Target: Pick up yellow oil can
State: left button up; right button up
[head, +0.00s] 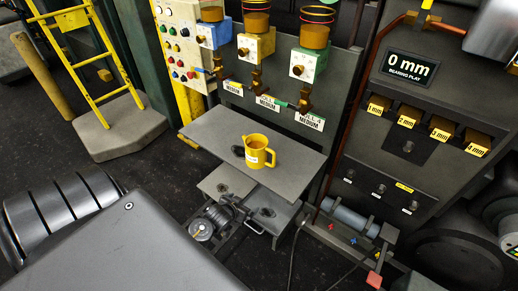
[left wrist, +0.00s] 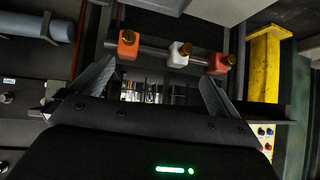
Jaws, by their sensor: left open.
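The yellow oil can (head: 258,152) stands upright on a grey shelf plate (head: 205,128) in the middle of the head view. It has an open top, a handle on its right and a small white label. Nothing is touching it but the plate. My left gripper (left wrist: 157,75) shows in the left wrist view with its two fingers apart and nothing visibly held. The oil can cannot be made out in that view. I cannot make out the left gripper's fingers in the head view, so its distance from the can is unclear. My right gripper is not in view.
Three dispensers (head: 254,40) with taps hang behind the shelf plate. A dark panel (head: 410,90) with yellow-tagged slots stands right. A yellow ladder (head: 95,60) stands left. Coloured blocks on a bar (left wrist: 179,54) lie beyond my left fingers. The plate around the can is mostly clear.

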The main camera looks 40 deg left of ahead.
aim_at(252, 158)
pick_arm(q)
jog(key=w+a+r+n+t+y+b, duration=0.1)
jog(key=w+a+r+t+b, duration=0.15)
jog(key=r, duration=0.45)
jog(key=w+a+r+t+b, duration=0.15)
jog(key=w+r, duration=0.25)
jog(key=r, duration=0.4)
jog(key=shift+x, duration=2.9)
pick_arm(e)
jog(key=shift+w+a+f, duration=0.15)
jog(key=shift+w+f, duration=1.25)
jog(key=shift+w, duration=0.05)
